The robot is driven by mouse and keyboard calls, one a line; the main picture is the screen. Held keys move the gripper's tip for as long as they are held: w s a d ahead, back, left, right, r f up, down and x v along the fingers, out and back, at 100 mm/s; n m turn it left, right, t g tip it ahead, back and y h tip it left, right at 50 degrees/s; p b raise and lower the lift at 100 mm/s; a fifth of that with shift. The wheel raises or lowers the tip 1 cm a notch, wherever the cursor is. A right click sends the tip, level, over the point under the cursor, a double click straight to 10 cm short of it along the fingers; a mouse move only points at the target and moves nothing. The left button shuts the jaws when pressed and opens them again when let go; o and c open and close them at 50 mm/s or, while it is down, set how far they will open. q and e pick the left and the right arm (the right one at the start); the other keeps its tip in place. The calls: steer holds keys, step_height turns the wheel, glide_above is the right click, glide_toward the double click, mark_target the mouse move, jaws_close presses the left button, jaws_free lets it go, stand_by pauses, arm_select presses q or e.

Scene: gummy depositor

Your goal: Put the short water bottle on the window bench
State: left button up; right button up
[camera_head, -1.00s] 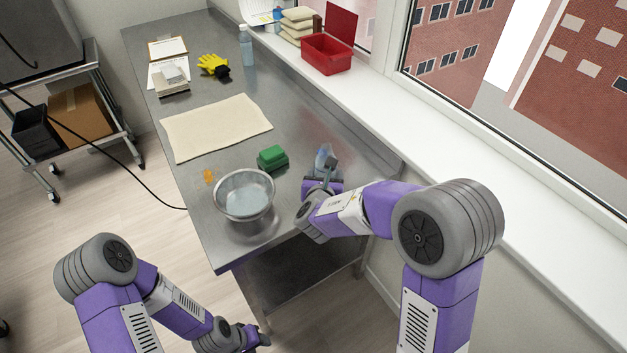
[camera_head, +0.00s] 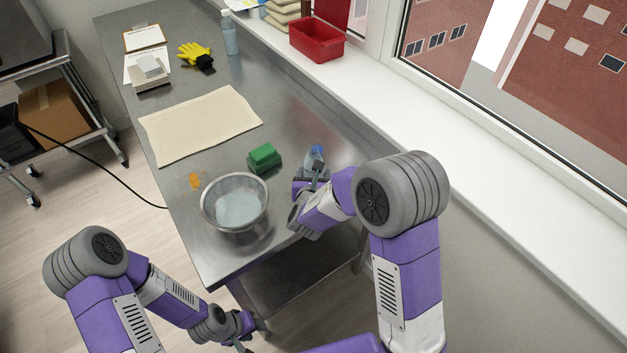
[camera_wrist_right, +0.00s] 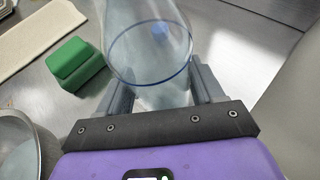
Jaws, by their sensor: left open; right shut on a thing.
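The short water bottle (camera_head: 316,154) is clear, with a blue cap or ring, at the near right of the steel table. My right gripper (camera_head: 312,172) is shut on it. In the right wrist view the bottle (camera_wrist_right: 150,40) stands between the two grey fingers (camera_wrist_right: 160,88), with a dark blue line around it. I cannot tell whether its base touches the table. The window bench (camera_head: 430,120) is the long white sill along the right, under the window. My left gripper (camera_head: 255,336) is open and empty, low beside the near end of the table.
A green block (camera_head: 264,156) and a metal bowl (camera_head: 236,205) stand left of the bottle.

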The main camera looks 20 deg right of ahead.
steer(key=shift+f, duration=0.7)
steer(key=shift+f, duration=0.1)
steer(key=o, duration=1.5)
steer(key=shift+s+a+r, duration=0.1)
steer(key=shift+s+r, duration=0.05)
steer(key=shift+r, duration=0.15)
steer(key=p+v, duration=0.1)
steer(key=v, duration=1)
steer(key=shift+s, duration=0.3)
